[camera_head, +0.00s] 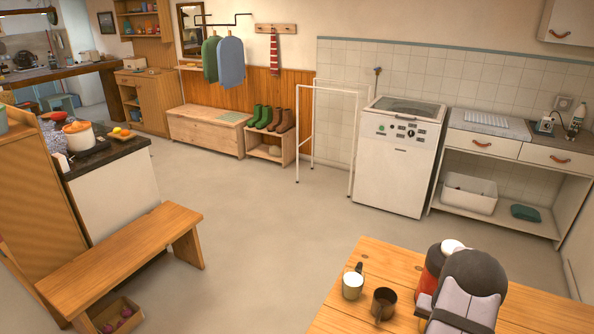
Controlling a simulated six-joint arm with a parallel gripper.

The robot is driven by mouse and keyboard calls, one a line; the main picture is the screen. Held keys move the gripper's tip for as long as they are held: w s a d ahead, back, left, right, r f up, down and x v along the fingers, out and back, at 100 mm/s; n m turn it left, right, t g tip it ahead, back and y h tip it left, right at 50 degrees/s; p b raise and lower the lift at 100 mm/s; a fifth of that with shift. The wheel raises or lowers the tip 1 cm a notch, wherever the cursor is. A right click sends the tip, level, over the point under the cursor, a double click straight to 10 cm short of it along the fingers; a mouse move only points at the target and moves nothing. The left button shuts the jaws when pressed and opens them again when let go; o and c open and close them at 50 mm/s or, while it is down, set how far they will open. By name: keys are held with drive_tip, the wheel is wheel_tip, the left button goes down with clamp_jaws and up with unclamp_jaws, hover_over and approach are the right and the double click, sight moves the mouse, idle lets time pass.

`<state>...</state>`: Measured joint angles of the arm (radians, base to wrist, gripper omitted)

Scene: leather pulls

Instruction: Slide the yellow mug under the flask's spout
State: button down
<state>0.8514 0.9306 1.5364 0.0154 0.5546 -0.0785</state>
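A pale cream mug (352,286), the lightest and most yellowish of the mugs in view, stands upright on the wooden table (338,318) at the bottom right. A dark brown mug (383,304) stands close to its right, toward the near side. A red flask (434,268) with a white top (452,246) stands further right. My grey arm covers much of the flask, and I cannot make out its spout. The pale mug is apart from the flask, to its left. The fingers of my gripper do not show.
The table's left edge runs close to the pale mug. The tabletop behind the mugs is bare. A wooden bench (125,255), a white washing machine (400,160) and a shelf unit (500,148) stand away from the table, with open floor between.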

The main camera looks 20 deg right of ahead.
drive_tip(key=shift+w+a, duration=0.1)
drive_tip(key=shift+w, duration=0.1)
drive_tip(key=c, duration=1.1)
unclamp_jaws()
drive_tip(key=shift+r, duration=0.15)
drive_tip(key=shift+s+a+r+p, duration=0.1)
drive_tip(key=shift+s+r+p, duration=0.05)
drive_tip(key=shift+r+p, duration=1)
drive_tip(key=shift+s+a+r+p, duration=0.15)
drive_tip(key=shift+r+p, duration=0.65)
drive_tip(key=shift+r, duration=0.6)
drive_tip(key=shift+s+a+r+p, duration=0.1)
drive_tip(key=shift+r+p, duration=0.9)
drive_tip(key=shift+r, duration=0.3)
